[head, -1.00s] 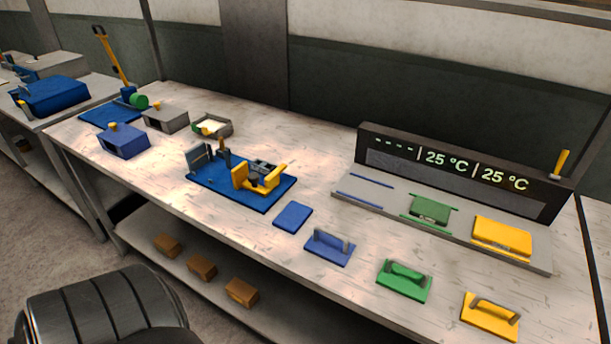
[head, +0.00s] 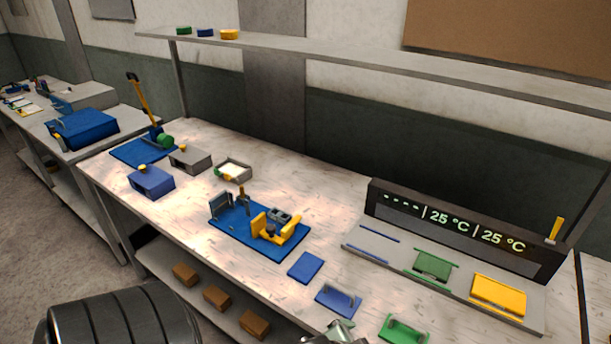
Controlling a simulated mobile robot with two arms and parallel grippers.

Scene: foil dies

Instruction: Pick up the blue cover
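A blue plate with an upright grey-blue handle (head: 338,299) lies near the front edge of the workbench, first in a row with a green handled piece (head: 404,331). It looks like the blue cover. A flat blue plate (head: 305,267) without a handle lies just behind and left of it. No left gripper shows.
A heater panel with a grey shelf (head: 386,256) bears green and yellow pieces behind the row. A blue-based fixture (head: 232,232) with yellow parts stands to the left. An overhead shelf (head: 330,58) runs above the bench (head: 340,200).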

